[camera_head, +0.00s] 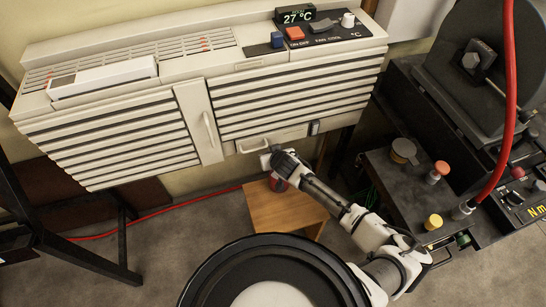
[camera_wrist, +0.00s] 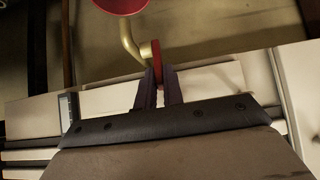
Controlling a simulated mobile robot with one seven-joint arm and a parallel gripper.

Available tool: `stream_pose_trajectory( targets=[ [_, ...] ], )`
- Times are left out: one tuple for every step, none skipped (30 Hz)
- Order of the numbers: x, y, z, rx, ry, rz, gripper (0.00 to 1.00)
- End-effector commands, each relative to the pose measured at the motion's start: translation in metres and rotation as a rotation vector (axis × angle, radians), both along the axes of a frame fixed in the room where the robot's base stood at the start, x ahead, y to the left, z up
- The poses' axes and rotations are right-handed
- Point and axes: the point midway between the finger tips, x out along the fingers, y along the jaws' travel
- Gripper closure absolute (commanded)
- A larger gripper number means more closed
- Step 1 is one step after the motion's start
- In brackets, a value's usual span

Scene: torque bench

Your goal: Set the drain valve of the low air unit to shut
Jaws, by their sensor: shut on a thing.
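The low air unit (camera_head: 130,130) is a long cream cabinet with louvred slats on the wall. In the wrist view, a brass drain pipe (camera_wrist: 130,42) sticks out below its casing and bends. A red valve handle (camera_wrist: 157,62) sits at the pipe's end, edge-on between my fingertips. My gripper (camera_wrist: 159,84) is shut on this red handle. In the head view, my gripper (camera_head: 280,157) is under the unit's lower edge, and my wrist hides the valve and fingertips. I cannot tell from these views whether the valve is open or shut.
A red bucket (camera_head: 278,184) stands on a wooden stool (camera_head: 285,212) below the valve; its rim shows in the wrist view (camera_wrist: 120,6). A dark bench (camera_head: 400,190) with knobs and a red hose (camera_head: 506,100) is at right. A black frame stands at left.

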Motion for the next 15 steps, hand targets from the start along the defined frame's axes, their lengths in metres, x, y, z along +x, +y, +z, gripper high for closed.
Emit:
stream_pose_trajectory(
  targets=[
    [0.0019,0.002,0.0013,-0.009,0.023,0.004,1.0],
    [0.0023,0.0023,0.0014,-0.013,0.039,0.003,1.0],
    [0.003,0.0026,0.0015,-0.017,0.055,0.004,1.0],
    [0.0037,0.0026,0.0019,-0.023,0.067,0.003,1.0],
    [0.0043,0.003,0.0022,-0.025,0.077,0.003,1.0],
    [0.0048,0.0027,0.0022,-0.029,0.091,0.002,1.0],
    [0.0049,0.0028,0.0021,-0.032,0.099,0.002,1.0],
    [0.0054,0.0029,0.0023,-0.034,0.106,0.003,1.0],
    [0.0058,0.0029,0.0023,-0.037,0.114,0.003,1.0],
    [0.006,0.0029,0.0023,-0.038,0.12,0.002,1.0],
    [0.0061,0.0028,0.0023,-0.04,0.125,0.001,1.0],
    [0.0064,0.0027,0.0022,-0.041,0.129,0.001,1.0],
    [0.0066,0.0026,0.0022,-0.042,0.131,0.001,1.0],
    [0.0065,0.0026,0.0022,-0.042,0.134,0.0,1.0],
    [0.0065,0.0026,0.002,-0.043,0.135,0.0,1.0]
  ],
)
